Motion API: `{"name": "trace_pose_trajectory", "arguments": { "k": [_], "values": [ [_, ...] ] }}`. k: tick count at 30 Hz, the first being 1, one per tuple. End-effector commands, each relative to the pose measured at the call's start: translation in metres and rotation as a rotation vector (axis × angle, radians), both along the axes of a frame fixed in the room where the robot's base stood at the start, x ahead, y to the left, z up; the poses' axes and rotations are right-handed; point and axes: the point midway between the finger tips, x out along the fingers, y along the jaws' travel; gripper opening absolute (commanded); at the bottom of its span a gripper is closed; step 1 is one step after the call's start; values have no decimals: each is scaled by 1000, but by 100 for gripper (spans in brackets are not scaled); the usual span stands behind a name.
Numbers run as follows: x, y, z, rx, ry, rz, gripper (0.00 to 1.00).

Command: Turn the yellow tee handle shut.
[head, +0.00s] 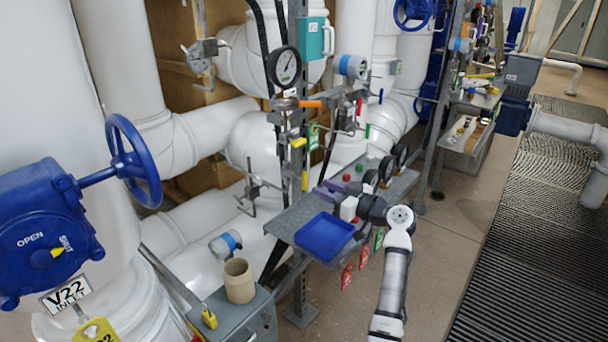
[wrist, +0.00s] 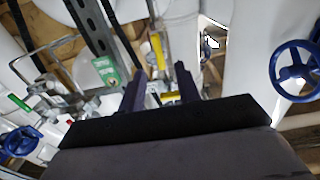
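Two yellow handle-like pieces show on the pipework beside the steel post in the head view: a short level one (head: 298,143) and an upright one (head: 304,181) below it. In the wrist view, a yellow bar (wrist: 172,97) lies across the gap between my fingertips, and an upright yellow piece (wrist: 158,50) stands beyond. I cannot tell for sure which is the tee handle. My gripper (head: 328,191) is above the grey shelf, pointing left towards the post. In the wrist view its dark fingers (wrist: 160,85) are apart, with no visible contact on the yellow bar.
A blue tray (head: 325,236) sits on the grey shelf (head: 290,219) just below my gripper. The steel post, a pressure gauge (head: 284,68) and thin pipes crowd the area ahead. A blue handwheel (head: 134,162) is at the left. Floor is open at right.

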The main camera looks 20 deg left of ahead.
Motion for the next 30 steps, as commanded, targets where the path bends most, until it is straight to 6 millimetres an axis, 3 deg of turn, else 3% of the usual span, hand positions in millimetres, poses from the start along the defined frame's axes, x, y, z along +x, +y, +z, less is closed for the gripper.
{"name": "trace_pose_trajectory", "arguments": {
  "k": [3, 10, 15, 24, 30],
  "values": [
    [9, 26, 4, 0, 2, 3, 33],
    [22, 60, 3, 1, 2, 1, 33],
    [26, 71, 1, 0, 1, 0, 33],
    [26, 72, 0, 0, 1, -1, 33],
    [26, 72, 0, 0, 1, -1, 7]
  ]
}}
